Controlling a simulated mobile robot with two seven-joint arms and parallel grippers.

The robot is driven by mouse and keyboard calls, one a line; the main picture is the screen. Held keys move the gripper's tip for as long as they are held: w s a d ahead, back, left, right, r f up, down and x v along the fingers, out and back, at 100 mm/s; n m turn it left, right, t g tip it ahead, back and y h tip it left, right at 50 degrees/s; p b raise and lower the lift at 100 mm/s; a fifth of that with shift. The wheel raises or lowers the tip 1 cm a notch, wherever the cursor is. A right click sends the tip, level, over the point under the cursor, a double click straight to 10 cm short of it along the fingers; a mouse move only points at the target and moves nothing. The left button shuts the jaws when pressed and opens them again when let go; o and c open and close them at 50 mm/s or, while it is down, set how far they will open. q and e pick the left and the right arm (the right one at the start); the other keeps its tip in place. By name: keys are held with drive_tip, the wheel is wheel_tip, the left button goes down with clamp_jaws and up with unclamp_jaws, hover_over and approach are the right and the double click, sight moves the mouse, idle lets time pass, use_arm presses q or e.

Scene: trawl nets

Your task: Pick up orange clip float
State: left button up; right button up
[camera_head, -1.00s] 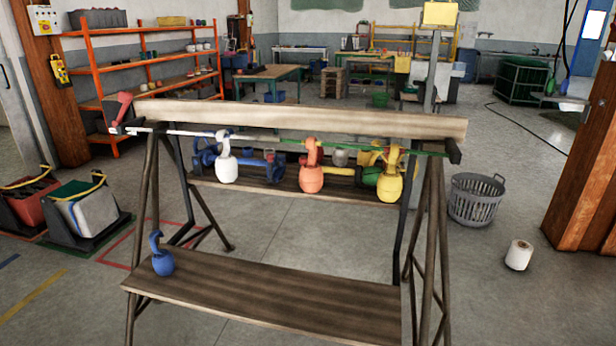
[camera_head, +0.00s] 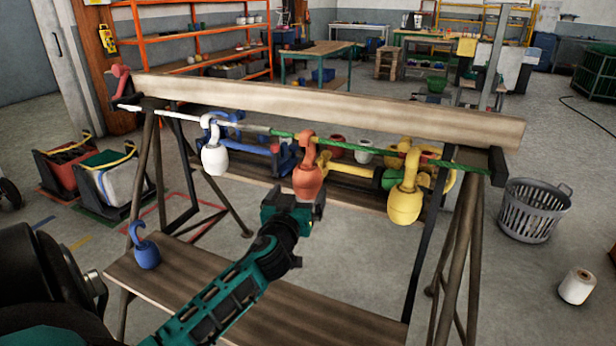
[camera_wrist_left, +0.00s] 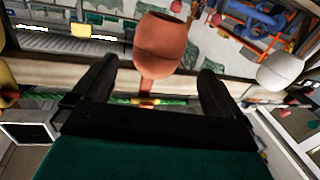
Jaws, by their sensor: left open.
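The orange clip float (camera_head: 307,180) hangs by its hook from the green part of the rod under the wooden beam. My left gripper (camera_head: 296,207) is just below and in front of it, in the head view. In the left wrist view, the orange float (camera_wrist_left: 158,45) stands between and beyond the two open fingers (camera_wrist_left: 150,85). The fingers do not visibly touch it. My right gripper is not in view.
A white float (camera_head: 215,158) hangs to the left and a yellow float (camera_head: 405,204) to the right on the same rod. A blue float (camera_head: 146,254) sits on the lower plank (camera_head: 340,318). The beam (camera_head: 330,108) runs above. A grey basket (camera_head: 533,212) stands right.

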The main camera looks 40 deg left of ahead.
sight(307, 179)
use_arm(q)
drive_tip(key=shift+x, duration=3.8)
drive_tip(key=shift+w+d+f, duration=0.1)
drive_tip(key=shift+d+f, duration=0.05)
drive_tip(key=shift+f, duration=0.05)
drive_tip(key=c, duration=0.9)
drive_tip(key=shift+c, duration=0.5)
drive_tip(key=shift+r, duration=0.15)
